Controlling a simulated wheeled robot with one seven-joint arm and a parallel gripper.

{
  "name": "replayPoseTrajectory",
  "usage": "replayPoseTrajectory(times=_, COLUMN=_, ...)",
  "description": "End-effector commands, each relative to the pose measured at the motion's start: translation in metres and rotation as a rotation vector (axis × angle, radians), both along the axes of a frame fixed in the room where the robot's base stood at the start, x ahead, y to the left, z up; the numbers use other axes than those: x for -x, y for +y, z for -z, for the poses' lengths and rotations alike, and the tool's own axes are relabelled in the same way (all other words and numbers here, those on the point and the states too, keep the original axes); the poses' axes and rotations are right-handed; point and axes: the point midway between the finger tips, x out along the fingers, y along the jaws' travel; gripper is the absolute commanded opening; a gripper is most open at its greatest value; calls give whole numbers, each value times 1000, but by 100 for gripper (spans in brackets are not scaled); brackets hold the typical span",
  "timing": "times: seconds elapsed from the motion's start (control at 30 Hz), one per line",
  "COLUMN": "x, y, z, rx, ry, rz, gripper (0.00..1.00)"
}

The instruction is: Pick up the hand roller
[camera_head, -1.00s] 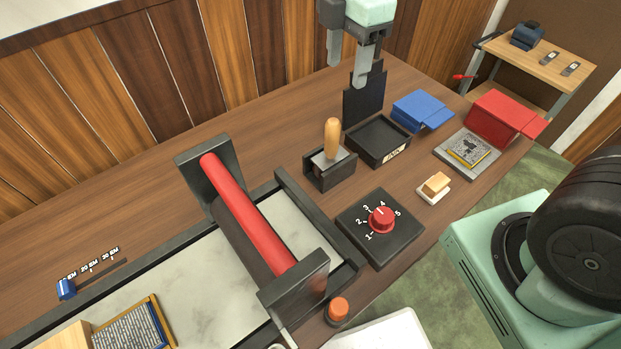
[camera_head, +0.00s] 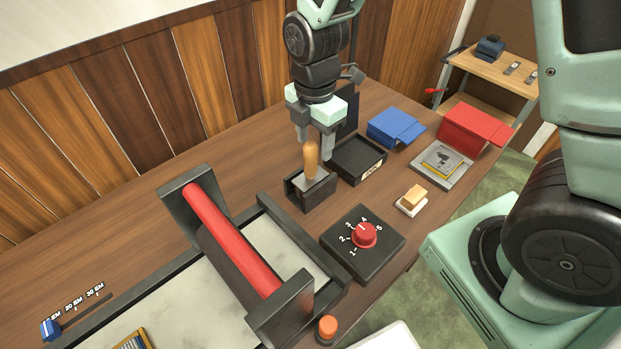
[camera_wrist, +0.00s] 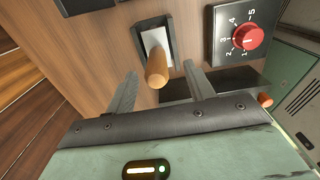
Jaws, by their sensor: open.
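The hand roller's tan wooden handle (camera_head: 311,161) stands upright out of a small black holder (camera_head: 313,195) on the wooden bench. Its lower part is sunk in the holder, and a pale grey piece shows at the handle's base. My gripper (camera_head: 315,143) points down right at the handle's top, open, with a finger to either side in the picture. In the wrist view, the handle (camera_wrist: 157,70) shows between my open gripper fingers (camera_wrist: 161,82), with a gap on each side. I see no contact.
A black tray (camera_head: 379,170) stands close to the right of the holder. A black dial box (camera_head: 340,262) with a red knob is nearer, and the press with a red roller (camera_head: 230,238) is at left. Blue (camera_head: 393,128) and red (camera_head: 473,126) boxes stand at right.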

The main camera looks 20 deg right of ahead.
Motion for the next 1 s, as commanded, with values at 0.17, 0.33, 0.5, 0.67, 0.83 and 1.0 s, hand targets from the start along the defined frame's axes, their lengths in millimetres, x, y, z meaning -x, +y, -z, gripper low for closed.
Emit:
replayPoseTrajectory(times=0.17, x=-1, y=4, z=17, rx=2, ry=4, rz=0, gripper=53)
replayPoseTrajectory(times=0.33, x=-3, y=6, z=39, rx=2, ry=6, rz=0, gripper=53)
replayPoseTrajectory(times=0.5, x=-3, y=6, z=50, rx=1, ry=2, rz=0, gripper=53)
replayPoseTrajectory(times=0.67, x=-4, y=6, z=51, rx=0, ry=0, rz=0, gripper=53)
replayPoseTrajectory(times=0.83, x=-4, y=6, z=51, rx=-1, ry=0, rz=0, gripper=23)
replayPoseTrajectory(times=1.0, x=-4, y=7, z=50, rx=-1, ry=0, rz=0, gripper=5)
